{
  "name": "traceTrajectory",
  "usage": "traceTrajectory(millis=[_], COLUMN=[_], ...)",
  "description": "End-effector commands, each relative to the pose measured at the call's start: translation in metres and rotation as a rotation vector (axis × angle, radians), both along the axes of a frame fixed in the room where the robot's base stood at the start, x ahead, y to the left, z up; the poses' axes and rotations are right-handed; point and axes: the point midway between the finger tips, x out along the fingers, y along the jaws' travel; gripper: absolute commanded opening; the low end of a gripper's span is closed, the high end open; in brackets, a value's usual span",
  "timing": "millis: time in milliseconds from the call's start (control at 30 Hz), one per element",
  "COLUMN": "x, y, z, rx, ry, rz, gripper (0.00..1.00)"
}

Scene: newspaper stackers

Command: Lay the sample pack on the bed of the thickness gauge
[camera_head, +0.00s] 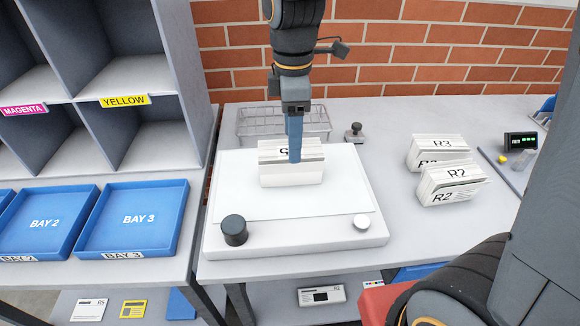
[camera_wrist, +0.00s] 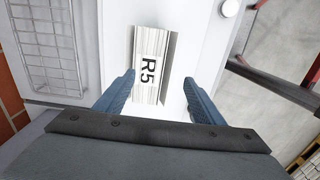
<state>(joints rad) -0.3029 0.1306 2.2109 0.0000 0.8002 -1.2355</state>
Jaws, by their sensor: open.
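A white paper pack (camera_head: 290,177) sits on the flat white bed (camera_head: 240,185) of a broad slab, which looks like the thickness gauge. My gripper (camera_head: 294,158) comes down over the pack from behind. In the wrist view my gripper (camera_wrist: 160,79) is open, with its blue fingers spread to either side of the pack's near end. The left finger is close to the pack; a gap shows at the right one. Contact beneath the pack is hidden.
A black knob (camera_head: 234,230) and white knob (camera_head: 361,221) stand at the slab's front. A wire basket (camera_head: 250,126) is behind it. Packs R3 (camera_head: 425,145) and R2 (camera_head: 440,185) stand to the right. Blue bay trays (camera_head: 133,249) are at left. Some table is bare right of the slab.

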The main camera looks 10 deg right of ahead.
Motion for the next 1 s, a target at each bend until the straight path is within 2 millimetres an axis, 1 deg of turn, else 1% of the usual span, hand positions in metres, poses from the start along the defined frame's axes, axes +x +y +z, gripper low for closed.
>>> traceTrajectory(millis=[33,200,333,567,1000], x=[0.003,0.007,0.01,0.01,0.013], y=[0.0,0.0,0.0,0.0,0.0], z=[-0.009,-0.026,-0.035,-0.039,-0.077], rx=[0.0,0.0,0.0,0.0,-0.001], ry=[0.0,0.0,0.0,0.001,0.003], rz=[0.0,0.0,-0.001,-0.001,-0.003], gripper=[0.62,0.62,0.62,0.62,0.62])
